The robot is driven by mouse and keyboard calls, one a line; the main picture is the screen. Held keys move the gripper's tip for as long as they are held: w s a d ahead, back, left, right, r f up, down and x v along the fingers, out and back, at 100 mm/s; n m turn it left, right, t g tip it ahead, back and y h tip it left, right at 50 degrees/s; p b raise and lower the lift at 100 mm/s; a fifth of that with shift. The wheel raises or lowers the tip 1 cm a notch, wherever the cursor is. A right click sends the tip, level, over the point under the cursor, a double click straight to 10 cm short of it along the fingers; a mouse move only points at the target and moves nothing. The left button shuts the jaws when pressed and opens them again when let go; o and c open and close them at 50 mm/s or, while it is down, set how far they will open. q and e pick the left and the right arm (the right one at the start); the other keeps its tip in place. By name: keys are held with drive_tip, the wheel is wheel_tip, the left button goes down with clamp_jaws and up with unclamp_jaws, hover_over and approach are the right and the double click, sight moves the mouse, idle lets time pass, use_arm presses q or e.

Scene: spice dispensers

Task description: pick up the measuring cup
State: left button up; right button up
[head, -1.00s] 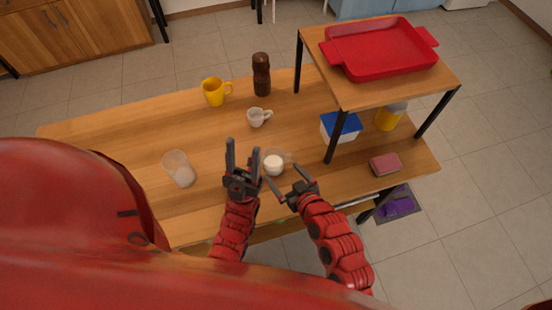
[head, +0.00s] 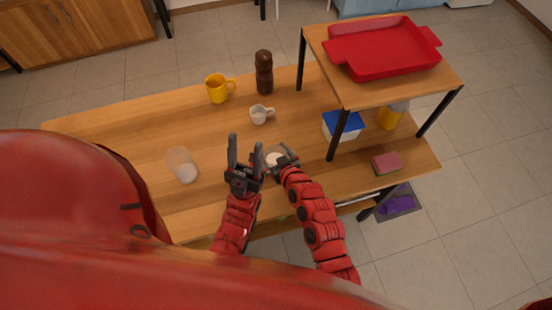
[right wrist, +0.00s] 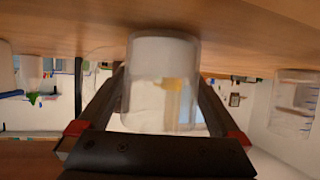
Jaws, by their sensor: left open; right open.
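A clear cup with white contents (head: 273,158), which looks like the measuring cup, stands on the wooden table (head: 130,130) near its front edge. My right gripper (head: 280,157) partly hides it in the head view. In the right wrist view the picture is upside down, and the clear cup (right wrist: 163,75) lies between the two fingers of the open right gripper. I cannot tell whether the fingers touch it. My left gripper (head: 246,148) is open and empty, fingers pointing away from me, just left of the cup.
A taller clear container (head: 182,166) with white contents stands to the left. Behind are a white cup (head: 262,114), yellow mug (head: 218,88) and brown grinder (head: 264,73). A raised shelf with a red tray (head: 380,50) and a blue-lidded box (head: 343,126) are right.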

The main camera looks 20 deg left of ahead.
drive_tip(key=shift+w+a+f, duration=0.1)
drive_tip(key=shift+w+a, duration=0.05)
drive_tip(key=c, duration=1.3)
